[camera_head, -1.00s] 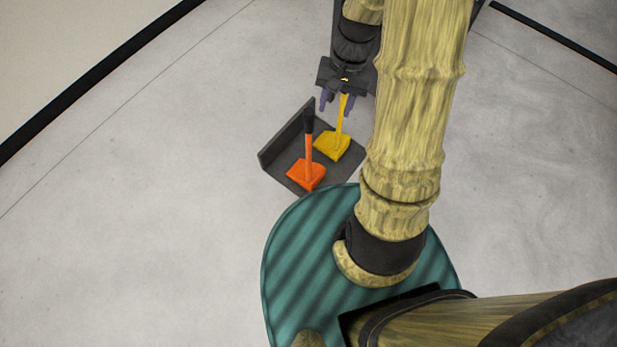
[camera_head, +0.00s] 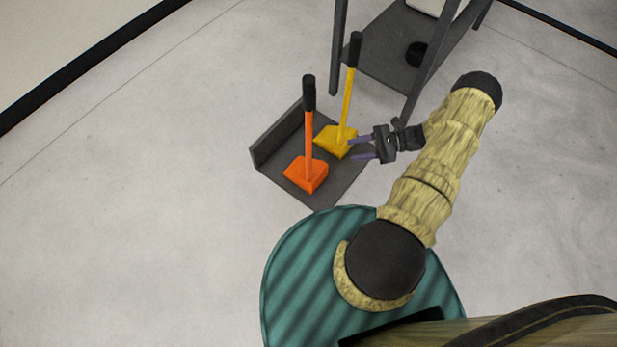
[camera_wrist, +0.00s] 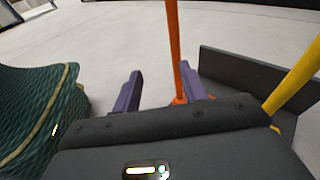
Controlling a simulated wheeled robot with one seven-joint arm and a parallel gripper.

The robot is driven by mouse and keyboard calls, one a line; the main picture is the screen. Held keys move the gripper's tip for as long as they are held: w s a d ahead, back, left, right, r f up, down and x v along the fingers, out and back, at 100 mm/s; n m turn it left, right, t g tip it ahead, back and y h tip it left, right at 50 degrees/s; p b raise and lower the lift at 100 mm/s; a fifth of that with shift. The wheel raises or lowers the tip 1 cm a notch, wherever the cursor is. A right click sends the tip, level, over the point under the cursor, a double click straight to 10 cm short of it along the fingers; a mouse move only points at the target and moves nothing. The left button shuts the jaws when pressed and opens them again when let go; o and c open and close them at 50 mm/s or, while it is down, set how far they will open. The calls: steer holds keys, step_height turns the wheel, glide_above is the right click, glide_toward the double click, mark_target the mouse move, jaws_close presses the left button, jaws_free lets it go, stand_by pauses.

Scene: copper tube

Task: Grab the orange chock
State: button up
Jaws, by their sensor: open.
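The orange chock (camera_head: 306,175) stands on a dark grey tray (camera_head: 318,195), with an orange upright handle ending in a black grip. A yellow chock (camera_head: 336,141) of the same form stands behind it, to the right. My gripper (camera_head: 361,149) is at the right side of the tray, beside the yellow chock, open and with nothing seen between its fingers. In the wrist view, the orange handle (camera_wrist: 174,45) rises ahead, between the lines of the two purple fingers (camera_wrist: 160,90) and nearer the right one. The orange base is mostly hidden behind my gripper.
The yellow handle (camera_wrist: 296,78) leans in at the right of the wrist view, close to the gripper. The tray's raised wall (camera_head: 277,135) runs along its left side. A dark grey frame or shelf (camera_head: 385,50) stands behind. The floor left of the tray is clear.

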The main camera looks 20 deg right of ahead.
step_height(320, 180, down, 7)
steer(key=d+m+t+y+b, duration=0.1)
steer(key=d+m+t+b, duration=0.1)
steer(key=t, duration=0.1)
steer(key=shift+s+r+m, duration=0.2)
steer(key=shift+s+m, duration=0.1)
steer(key=shift+s, duration=0.05)
steer(key=b+x, duration=0.3)
steer(key=x, duration=0.9)
steer(key=shift+r+b, duration=0.15)
steer(key=shift+b, duration=0.2)
steer(key=shift+w+a, duration=0.1)
steer(key=shift+w, duration=0.05)
